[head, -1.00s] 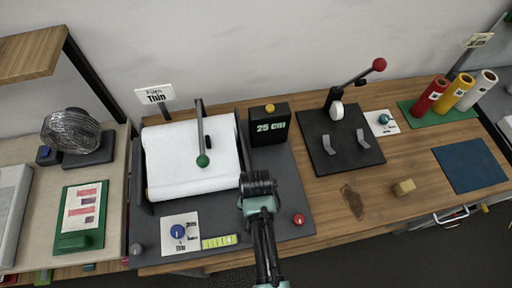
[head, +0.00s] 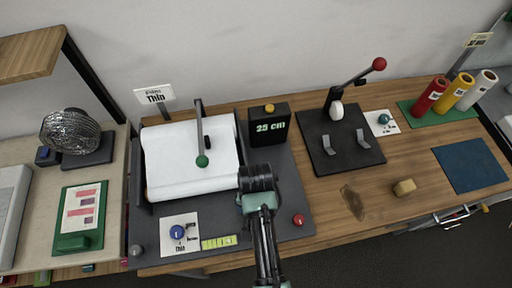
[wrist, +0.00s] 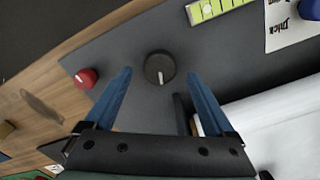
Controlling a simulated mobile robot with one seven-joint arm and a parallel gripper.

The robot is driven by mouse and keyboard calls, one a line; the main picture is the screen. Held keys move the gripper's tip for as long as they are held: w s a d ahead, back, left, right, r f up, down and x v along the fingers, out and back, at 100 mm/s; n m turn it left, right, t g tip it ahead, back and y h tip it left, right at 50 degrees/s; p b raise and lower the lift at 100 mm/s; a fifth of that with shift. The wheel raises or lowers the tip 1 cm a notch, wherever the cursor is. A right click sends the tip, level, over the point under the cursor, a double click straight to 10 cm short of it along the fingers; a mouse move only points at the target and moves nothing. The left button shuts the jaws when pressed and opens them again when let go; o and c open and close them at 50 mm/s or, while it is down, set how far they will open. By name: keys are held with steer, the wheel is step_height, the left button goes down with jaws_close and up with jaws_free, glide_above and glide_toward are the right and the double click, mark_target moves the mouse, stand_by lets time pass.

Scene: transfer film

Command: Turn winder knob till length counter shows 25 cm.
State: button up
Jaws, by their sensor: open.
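The length counter (head: 258,124) is a dark box behind the board, with a yellow knob on top. Its green digits read 25 CM. In the wrist view a round black knob with a white pointer line (wrist: 159,67) sits on the dark board, likely the winder knob. My gripper (wrist: 155,90) is open, its two blue fingers apart on either side of the black knob and not closed on it. In the head view my gripper (head: 258,178) is over the board right of the white film sheet (head: 190,165) and hides the knob.
A red knob (head: 298,219) and a blue knob (head: 177,231) sit near the board's front edge, with a yellow-green strip (head: 219,242) between them. A black press (head: 340,145) stands to the right.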

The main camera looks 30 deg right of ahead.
step_height(320, 180, up, 10)
stand_by(0.3)
stand_by(0.4)
steer(key=w+r+n+t+h+b, duration=0.1)
steer(key=w+r+n+t+b, duration=0.15)
steer(key=w+r+t, duration=0.65)
steer(key=w+a+r+n+t+h+b, duration=0.1)
steer(key=w+r+t, duration=0.1)
steer(key=w+r, duration=0.45)
steer(key=w+a+r+n+t+b, duration=0.1)
steer(key=w+a+r+t, duration=0.2)
steer(key=r, duration=0.7)
steer(key=s+a+r+n+t+b, duration=0.25)
steer(key=r+t, duration=0.45)
steer(key=r, duration=1.1)
steer(key=s+a+r+n+t+y, duration=0.1)
steer(key=s+a+r+t, duration=0.1)
steer(key=s+r, duration=0.3)
steer(key=s+a+r+n+t+y, duration=0.1)
steer(key=s+a+r+t, duration=0.1)
steer(key=s+r+t, duration=0.2)
step_height(320, 180, up, 4)
steer(key=shift+s+a+f, duration=0.25)
steer(key=shift+s+a, duration=0.05)
steer(key=shift+s, duration=0.55)
steer(key=shift+f+b, duration=0.1)
steer(key=shift+b, duration=0.2)
